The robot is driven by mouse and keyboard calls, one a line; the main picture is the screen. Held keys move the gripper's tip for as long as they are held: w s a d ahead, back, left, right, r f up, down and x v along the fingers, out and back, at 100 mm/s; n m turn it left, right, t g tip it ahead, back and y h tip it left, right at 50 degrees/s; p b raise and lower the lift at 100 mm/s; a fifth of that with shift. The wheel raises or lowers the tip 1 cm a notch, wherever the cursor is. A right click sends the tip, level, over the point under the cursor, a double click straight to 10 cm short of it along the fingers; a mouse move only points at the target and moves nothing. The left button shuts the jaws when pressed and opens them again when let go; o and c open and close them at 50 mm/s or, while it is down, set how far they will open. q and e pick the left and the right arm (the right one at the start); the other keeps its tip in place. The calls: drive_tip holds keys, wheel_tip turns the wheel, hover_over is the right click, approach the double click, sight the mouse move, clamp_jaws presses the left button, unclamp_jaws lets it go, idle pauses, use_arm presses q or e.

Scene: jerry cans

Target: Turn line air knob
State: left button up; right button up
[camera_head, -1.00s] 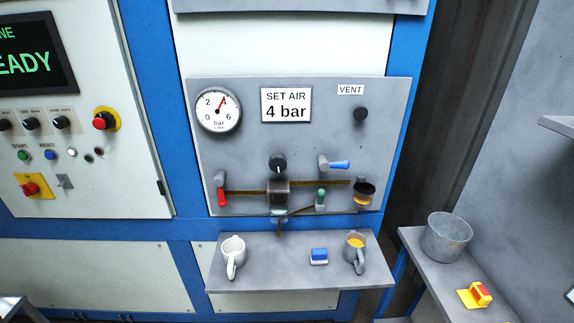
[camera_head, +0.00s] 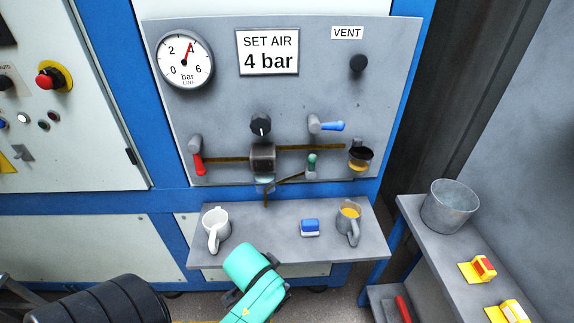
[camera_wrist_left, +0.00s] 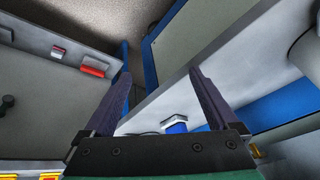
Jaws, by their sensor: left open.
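The black line air knob (camera_head: 260,124) with a white mark sits above the regulator (camera_head: 263,158) on the grey panel. The round line gauge (camera_head: 185,60) has a red needle pointing close to 4 bar. The sign (camera_head: 268,53) reads "SET AIR 4 bar". The right gripper is not seen.
Red (camera_head: 198,165), blue (camera_head: 332,126) and green (camera_head: 312,166) levers flank the knob. A bucket (camera_head: 449,206) stands at right.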

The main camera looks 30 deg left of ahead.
use_arm(q)
drive_tip(key=w+a+r+t+y, duration=0.3)
drive_tip(key=w+r, duration=0.2)
drive_tip(key=r, duration=0.4)
drive_tip(key=n+t+y, duration=0.2)
drive_tip(key=t+y, duration=0.5)
approach(261, 126)
drive_tip(key=p+x, duration=0.3)
drive_tip(key=x, duration=0.7)
drive_tip(key=shift+w+a+p, duration=0.2)
drive_tip(key=shift+w+p, duration=0.05)
drive_tip(key=shift+p, duration=0.05)
drive_tip(key=shift+w+a+f, duration=0.1)
drive_tip(key=shift+w+a, duration=0.2)
drive_tip(key=shift+w, duration=0.15)
drive_tip(key=c, duration=1.4)
drive_tip(key=shift+o, duration=0.2)
drive_tip(key=shift+m+p, duration=0.35)
drive_tip(key=shift+m, duration=0.95)
drive_tip(key=shift+g, duration=0.3)
